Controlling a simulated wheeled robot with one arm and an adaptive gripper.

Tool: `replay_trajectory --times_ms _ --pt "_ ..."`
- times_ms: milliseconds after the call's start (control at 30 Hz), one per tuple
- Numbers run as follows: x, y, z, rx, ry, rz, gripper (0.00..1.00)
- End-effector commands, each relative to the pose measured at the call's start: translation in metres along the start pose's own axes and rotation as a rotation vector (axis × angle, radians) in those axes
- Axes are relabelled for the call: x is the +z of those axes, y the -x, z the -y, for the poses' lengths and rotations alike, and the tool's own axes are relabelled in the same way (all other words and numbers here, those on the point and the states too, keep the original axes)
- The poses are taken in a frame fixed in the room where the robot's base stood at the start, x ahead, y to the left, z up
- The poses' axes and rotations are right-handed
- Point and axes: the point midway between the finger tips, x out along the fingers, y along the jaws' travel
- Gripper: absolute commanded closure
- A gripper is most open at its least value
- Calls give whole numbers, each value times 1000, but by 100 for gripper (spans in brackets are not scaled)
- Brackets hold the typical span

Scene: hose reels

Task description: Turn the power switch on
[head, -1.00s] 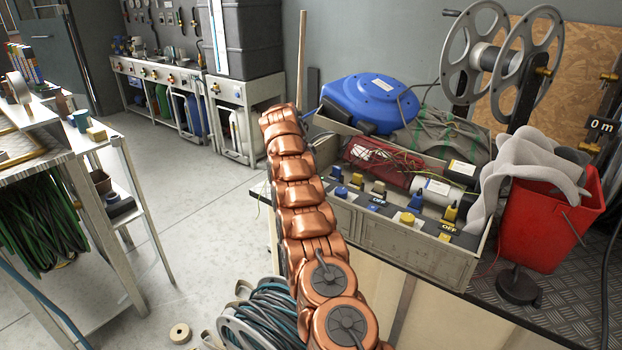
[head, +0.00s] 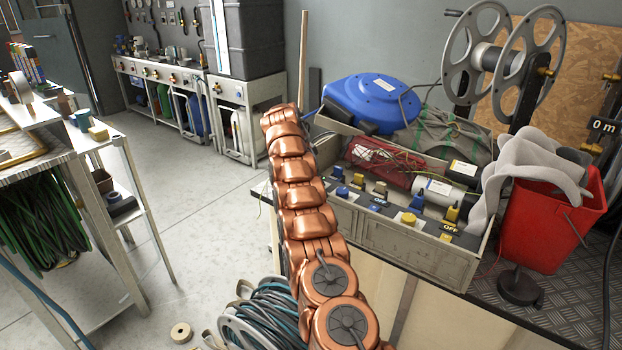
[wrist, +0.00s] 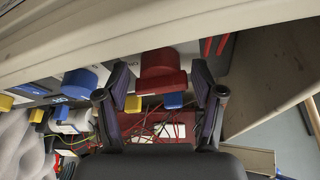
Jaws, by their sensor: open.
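A grey switch panel (head: 400,252) on the workbench carries several blue and yellow knobs, with dark "OFF" labels between them. In the wrist view a red knob (wrist: 163,70) stands on the panel, with a small yellow and a small blue part beside it. My gripper (wrist: 160,78) is open, with one finger on each side of the red knob; whether they touch it I cannot tell. A large blue knob (wrist: 80,82) is left of my gripper. In the head view my arm hides the gripper, and I cannot make out the red knob. No label for power is readable.
A blue hose reel (head: 372,100), a red wire bundle (head: 378,165) and a white cylinder (head: 436,191) lie behind the knobs. A red bucket (head: 545,232) with a grey cloth stands right of the panel. Clear floor (head: 195,215) lies left of my arm.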

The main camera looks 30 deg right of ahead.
Motion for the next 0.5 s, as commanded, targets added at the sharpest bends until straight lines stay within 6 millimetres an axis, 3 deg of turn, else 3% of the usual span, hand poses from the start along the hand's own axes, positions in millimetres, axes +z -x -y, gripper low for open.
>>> replay_trajectory --times_ms 500 --pt "0 0 -1 -25 63 0 33"
